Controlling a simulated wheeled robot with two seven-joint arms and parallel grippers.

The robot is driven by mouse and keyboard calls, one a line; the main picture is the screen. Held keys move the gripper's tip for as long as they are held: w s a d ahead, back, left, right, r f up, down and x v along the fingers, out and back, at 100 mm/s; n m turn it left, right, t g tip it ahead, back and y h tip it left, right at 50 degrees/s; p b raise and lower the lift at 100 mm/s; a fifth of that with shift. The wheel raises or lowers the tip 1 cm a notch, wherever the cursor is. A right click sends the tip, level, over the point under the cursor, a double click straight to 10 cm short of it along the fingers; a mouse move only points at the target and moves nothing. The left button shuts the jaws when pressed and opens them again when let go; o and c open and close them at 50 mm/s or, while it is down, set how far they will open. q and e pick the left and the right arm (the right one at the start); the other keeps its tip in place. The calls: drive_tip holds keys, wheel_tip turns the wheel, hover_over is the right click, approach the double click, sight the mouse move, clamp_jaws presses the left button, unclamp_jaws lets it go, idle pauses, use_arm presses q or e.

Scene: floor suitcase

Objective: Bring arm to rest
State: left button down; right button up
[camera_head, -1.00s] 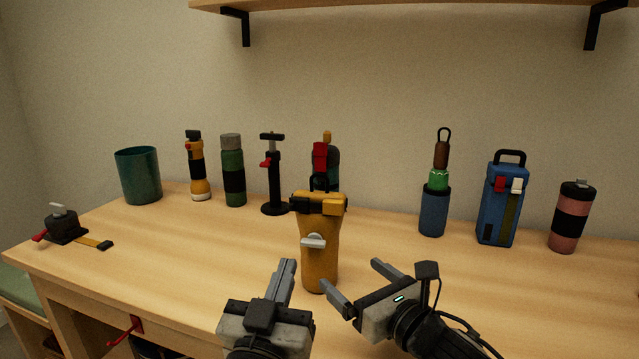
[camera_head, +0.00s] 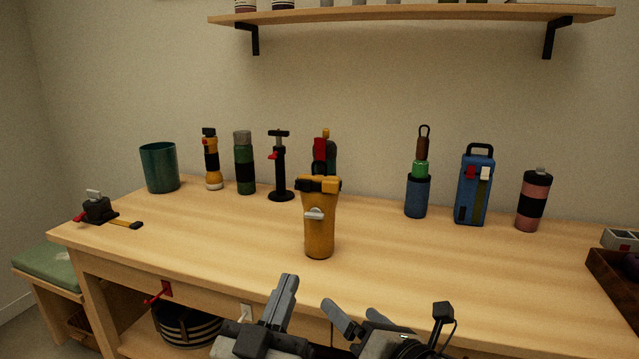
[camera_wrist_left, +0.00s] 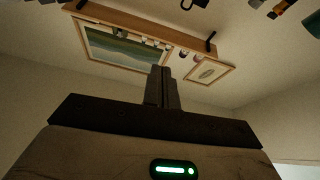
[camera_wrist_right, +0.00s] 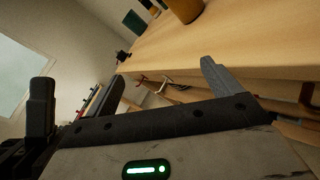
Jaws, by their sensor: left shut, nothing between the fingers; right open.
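My left gripper (camera_head: 282,298) is in front of the table's front edge in the head view. Its fingers are together with nothing between them, and they also show shut in the left wrist view (camera_wrist_left: 162,88). My right gripper (camera_head: 355,318) is to its right, low in the head view. Its fingers are spread and empty, seen wide apart in the right wrist view (camera_wrist_right: 162,80). Both grippers are apart from the yellow bottle-like item (camera_head: 319,230), which stands upright on the wooden table (camera_head: 430,260) beyond them.
Along the table's back stand a teal cup (camera_head: 160,168), a yellow flashlight (camera_head: 212,165), a green bottle (camera_head: 244,165), a black stand (camera_head: 280,175), a blue box (camera_head: 473,190) and a pink tumbler (camera_head: 533,205). A dark crate (camera_head: 612,285) sits at right. A shelf (camera_head: 400,17) hangs above.

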use_arm(q)
drive_tip(key=s+a+f+g+y+p, duration=0.1)
drive_tip(key=s+a+f+g+p, duration=0.3)
drive_tip(key=s+f, duration=0.4)
drive_tip(key=s+a+f+g+y+p, duration=0.2)
drive_tip(key=s+a+f+g+p, duration=0.2)
drive_tip(key=s+f+g, duration=0.3)
wheel_tip(320, 180, down, 4)
drive_tip(key=shift+s+a+r+p, duration=0.15)
drive_tip(key=shift+s+a+p, duration=0.2)
drive_tip(key=shift+s+a, duration=0.35)
use_arm(e)
drive_tip(key=s+d+f+m+g+h, duration=0.1)
drive_tip(key=s+d+f+m, duration=0.1)
drive_tip(key=s+m, duration=0.5)
drive_tip(key=s+d+f+m+g+h, duration=0.1)
drive_tip(key=s+m, duration=0.6)
drive_tip(key=m, duration=0.8)
drive_tip(key=s+d+f+m+g+h, duration=0.2)
drive_tip(key=s+f+m, duration=0.4)
drive_tip(key=m, duration=0.5)
drive_tip(key=shift+s+d+f+h, duration=0.15)
drive_tip(key=shift+s+d+h, duration=0.55)
drive_tip(key=shift+s+d, duration=0.5)
